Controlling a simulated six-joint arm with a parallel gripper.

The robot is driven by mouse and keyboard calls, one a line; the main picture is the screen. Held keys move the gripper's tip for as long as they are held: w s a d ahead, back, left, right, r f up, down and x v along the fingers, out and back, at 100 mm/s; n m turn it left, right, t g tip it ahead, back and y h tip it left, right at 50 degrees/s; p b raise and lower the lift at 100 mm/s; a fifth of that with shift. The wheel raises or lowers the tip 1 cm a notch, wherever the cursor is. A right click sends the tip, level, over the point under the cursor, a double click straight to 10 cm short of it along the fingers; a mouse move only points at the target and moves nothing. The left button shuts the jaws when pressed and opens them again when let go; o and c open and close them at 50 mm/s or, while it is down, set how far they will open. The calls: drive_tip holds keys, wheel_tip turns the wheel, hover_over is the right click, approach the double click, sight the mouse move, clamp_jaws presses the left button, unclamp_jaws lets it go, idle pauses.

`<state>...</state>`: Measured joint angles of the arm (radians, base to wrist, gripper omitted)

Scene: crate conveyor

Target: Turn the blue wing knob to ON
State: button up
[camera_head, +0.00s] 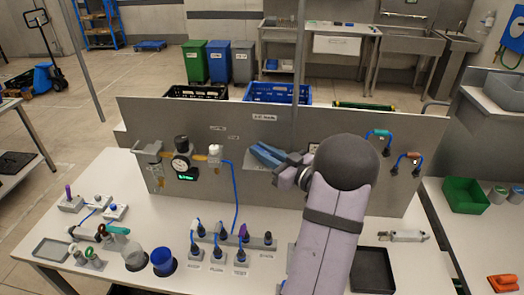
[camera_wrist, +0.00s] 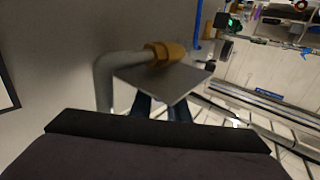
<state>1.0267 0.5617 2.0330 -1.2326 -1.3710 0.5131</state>
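The upright grey panel (camera_head: 230,120) stands across the back of the white table. My gripper (camera_head: 264,152) is in front of its middle, below the AIR MAIN label (camera_head: 264,117), with its blue fingers pointing left. In the wrist view, a grey bent pipe (camera_wrist: 105,78) with a brass fitting (camera_wrist: 166,52) meets a flat grey plate (camera_wrist: 172,80). My two blue fingers (camera_wrist: 163,105) reach up behind this plate, which hides their tips. I cannot make out the blue wing knob apart from my blue fingers, or tell whether they hold anything.
A gauge (camera_head: 181,163) and a white-capped fitting (camera_head: 215,153) with a blue hose (camera_head: 236,190) are on the panel's left half. Hoses with a green grip (camera_head: 380,133) hang at right. Several plugs, cups and a black tray (camera_head: 372,270) occupy the table.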

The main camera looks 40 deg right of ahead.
clamp_jaws()
drive_tip(key=shift+r+y, duration=0.1)
drive_tip(key=shift+y, duration=0.2)
drive_tip(key=shift+n+y, duration=0.7)
drive_tip(key=shift+y, duration=0.1)
drive_tip(key=o, duration=0.5)
unclamp_jaws()
drive_tip(key=shift+m+h, duration=0.3)
drive_tip(key=shift+h, duration=0.2)
